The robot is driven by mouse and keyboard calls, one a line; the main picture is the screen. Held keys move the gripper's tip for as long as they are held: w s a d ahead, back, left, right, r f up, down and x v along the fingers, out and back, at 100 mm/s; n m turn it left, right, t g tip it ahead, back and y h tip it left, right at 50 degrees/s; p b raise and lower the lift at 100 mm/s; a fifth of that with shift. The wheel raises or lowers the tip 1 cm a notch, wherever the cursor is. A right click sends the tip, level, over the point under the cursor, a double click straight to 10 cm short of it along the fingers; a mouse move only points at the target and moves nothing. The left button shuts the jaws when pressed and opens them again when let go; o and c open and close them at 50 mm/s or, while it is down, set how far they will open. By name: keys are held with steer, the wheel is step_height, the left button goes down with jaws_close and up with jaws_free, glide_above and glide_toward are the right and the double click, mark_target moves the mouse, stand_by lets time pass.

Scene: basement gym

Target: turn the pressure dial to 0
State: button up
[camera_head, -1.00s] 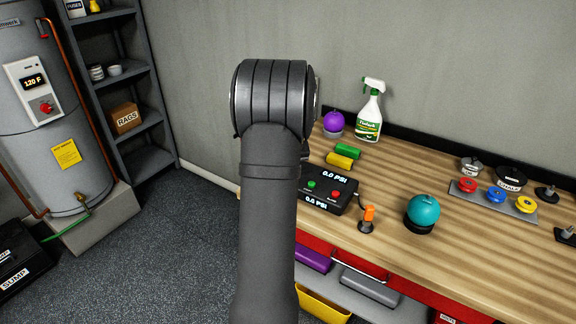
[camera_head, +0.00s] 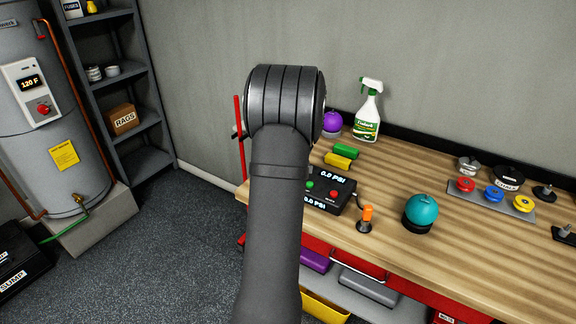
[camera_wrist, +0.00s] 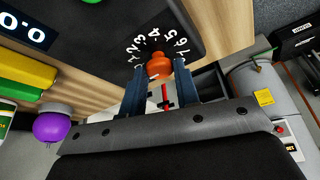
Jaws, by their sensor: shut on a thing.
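The pressure box (camera_head: 322,185) is dark, with a green and a red button and lit PSI readouts; it sits at the left end of the wooden bench. In the wrist view its face (camera_wrist: 110,25) carries an arc of white numbers, from about 1 to 7. The orange dial (camera_wrist: 158,64) is at the centre of that arc. My gripper (camera_wrist: 160,85) is shut on the dial, one blue-grey finger on each side. Where the dial points is not clear, and I cannot make out the 0 mark. In the head view my arm hides the gripper and dial.
A red upright rod (camera_head: 239,135) shows left of my arm.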

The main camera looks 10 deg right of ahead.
steer(key=o, duration=1)
steer(key=shift+c, duration=0.2)
steer(key=v, duration=1.7)
steer(key=shift+s+r, duration=0.15)
steer(key=x, duration=1.7)
